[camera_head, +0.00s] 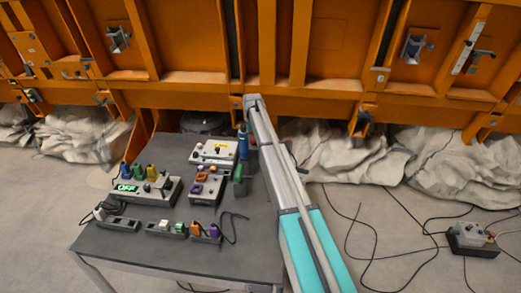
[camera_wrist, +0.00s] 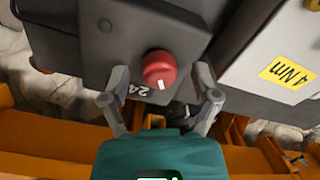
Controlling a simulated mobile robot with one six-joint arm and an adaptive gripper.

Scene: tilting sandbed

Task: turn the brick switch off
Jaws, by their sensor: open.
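In the wrist view, a round red knob (camera_wrist: 160,69) with a white pointer mark sits on a dark grey box (camera_wrist: 65,45), beside a printed "24". My gripper (camera_wrist: 160,88) is open, with one finger on each side of the knob. Contact cannot be told. In the head view, my arm bends down beside a grey box (camera_head: 205,196) bearing purple and orange bricks. The red knob cannot be made out there. No label marks either one as the brick switch.
A white box (camera_head: 214,151) with a yellow label stands behind; it also fills the wrist view's right side (camera_wrist: 250,85). A box (camera_head: 150,197) with a lit "OFF" display stands left. Connector strips (camera_head: 118,225) and cables lie in front. The dark table's (camera_head: 160,255) front is bare.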

